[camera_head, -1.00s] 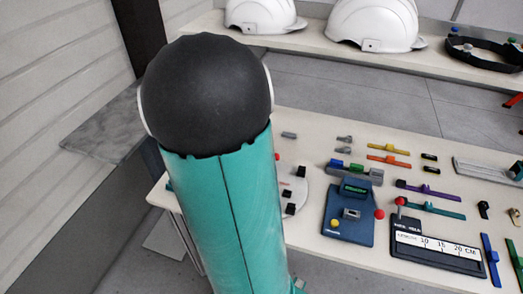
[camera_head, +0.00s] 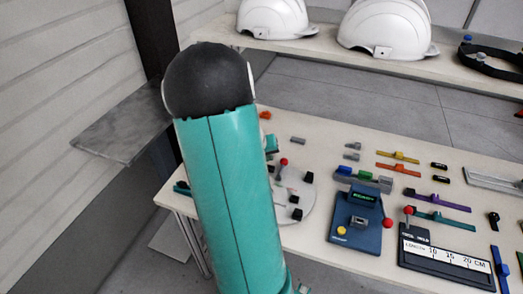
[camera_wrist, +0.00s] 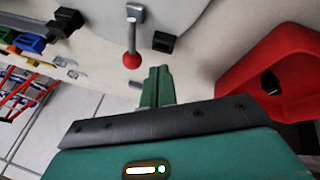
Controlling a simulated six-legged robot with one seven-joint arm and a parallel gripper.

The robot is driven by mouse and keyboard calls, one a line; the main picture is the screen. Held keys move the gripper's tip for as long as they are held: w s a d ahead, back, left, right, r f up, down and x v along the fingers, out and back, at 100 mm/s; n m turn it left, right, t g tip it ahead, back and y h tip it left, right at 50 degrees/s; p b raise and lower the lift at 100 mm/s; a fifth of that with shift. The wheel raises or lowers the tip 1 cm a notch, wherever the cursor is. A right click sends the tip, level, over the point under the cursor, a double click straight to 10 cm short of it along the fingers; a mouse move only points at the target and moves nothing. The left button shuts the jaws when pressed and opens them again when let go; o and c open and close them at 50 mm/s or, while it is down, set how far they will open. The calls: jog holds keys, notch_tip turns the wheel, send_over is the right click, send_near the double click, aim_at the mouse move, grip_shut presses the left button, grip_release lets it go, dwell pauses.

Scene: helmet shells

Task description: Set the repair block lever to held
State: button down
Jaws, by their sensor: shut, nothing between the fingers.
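A red-knobbed lever (camera_wrist: 132,38) stands on a pale rounded plate (camera_wrist: 90,12) in the wrist view, its red ball pointing toward my gripper. Black blocks sit on the plate either side of it. In the head view the red-knobbed lever (camera_head: 284,162) is on a round plate (camera_head: 310,205) just right of my arm. I see no label naming it the repair block. My gripper (camera_wrist: 158,74) has green fingers pressed together and empty, just below and right of the red ball, apart from it in the picture. In the head view my arm hides most of the gripper.
A red open-shaped part (camera_wrist: 262,65) is right of my gripper. Coloured clips (camera_wrist: 30,42) lie at left. A blue device (camera_head: 355,230) and a black ruler board (camera_head: 440,262), each with a red knob, stand right on the table. White helmets (camera_head: 385,25) are on the back shelf.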

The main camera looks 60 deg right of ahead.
aim_at(286, 161)
jog(key=shift+s+d+f, duration=0.3)
jog(key=shift+s+d, duration=0.1)
jog(key=shift+s, duration=0.25)
jog(key=shift+s+d+f, duration=0.25)
jog(key=shift+s+d, duration=0.15)
jog(key=shift+s, duration=0.2)
jog(key=shift+s+d+m+g, duration=0.2)
jog(key=shift+m+g, duration=0.2)
jog(key=shift+m, duration=0.4)
jog(key=shift+s+d+m+g, duration=0.15)
jog(key=shift+m+g, duration=0.15)
jog(key=shift+m, duration=0.2)
jog(key=m, duration=0.1)
jog(key=s+m+g+y, duration=0.1)
jog(key=m, duration=0.1)
jog(key=shift+s+d+m, duration=0.15)
jog(key=shift+d+m, duration=0.1)
jog(key=shift+m, duration=0.05)
jog(key=m+y, duration=0.1)
jog(key=s+m+g, duration=0.1)
jog(key=m, duration=0.1)
jog(key=shift+s+m+y, duration=0.2)
jog(key=shift+m+y, duration=0.1)
jog(key=shift+y, duration=0.1)
jog(key=shift+s+a+m+g+y, duration=0.1)
jog(key=shift+s+m+g+y, duration=0.2)
jog(key=shift+m, duration=0.45)
jog(key=shift+s+m+g+y, duration=0.25)
jog(key=shift+m+y, duration=0.15)
jog(key=shift+m, duration=0.35)
